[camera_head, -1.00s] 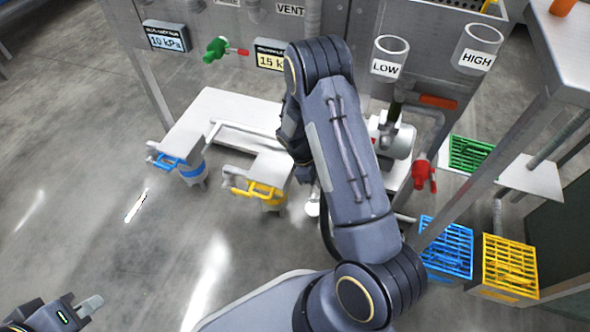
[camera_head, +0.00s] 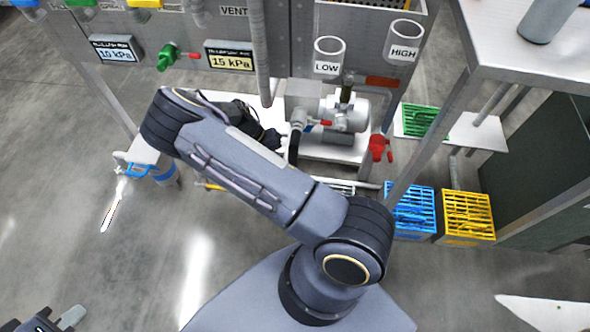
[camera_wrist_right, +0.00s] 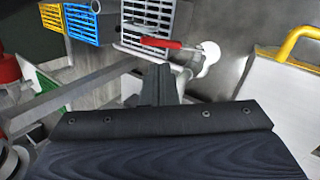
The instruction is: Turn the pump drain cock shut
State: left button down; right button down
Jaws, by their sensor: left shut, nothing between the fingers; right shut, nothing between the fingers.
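A cock with a long red lever (camera_wrist_right: 160,43), which looks like the pump drain cock, shows in the right wrist view just beyond my right fingertips. Its lever lies crosswise in that picture, beside a metal pipe and a white round part (camera_wrist_right: 208,57). I cannot tell whether the lever touches my gripper. My right gripper (camera_wrist_right: 158,75) is shut and empty. In the head view my right arm hides that cock, and the black right hand reaches in left of the pump (camera_head: 346,112). My left gripper (camera_head: 70,317) is shut and empty at the lower left, away from everything.
A red valve (camera_head: 378,147) stands right of the pump. Blue (camera_head: 411,215), yellow (camera_head: 467,222) and green (camera_head: 419,120) crates are at the right. A steel table (camera_head: 505,40) stands at upper right. A blue-handled fitting (camera_head: 140,169) is at left; floor there is clear.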

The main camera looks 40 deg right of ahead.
jog(key=s+d+f+b, duration=0.1)
jog(key=f, duration=0.2)
jog(key=s+d+f+m+b, duration=0.1)
jog(key=d+f+b, duration=0.1)
jog(key=f, duration=0.2)
jog(key=s+d+f+m+b, duration=0.1)
jog(key=s+d+f+b, duration=0.1)
jog(key=f, duration=0.1)
jog(key=shift+s+f+t, duration=0.1)
jog(key=shift+f+t, duration=0.15)
jog(key=shift+t, duration=0.05)
jog(key=shift+f, duration=0.1)
jog(key=shift+s, duration=0.15)
jog(key=shift+s+d+f+t+y+p, duration=0.25)
jog(key=shift+s+d+t+y+p, duration=0.15)
jog(key=shift+t+y, duration=0.15)
jog(key=shift+s+f, duration=0.1)
jog(key=shift+f, duration=0.2)
jog(key=shift+s+d+f+b, duration=0.3)
jog(key=shift+s+f+b, duration=0.05)
jog(key=shift+f, duration=0.25)
jog(key=shift+s+d+f+b, duration=0.3)
jog(key=shift+f, duration=0.3)
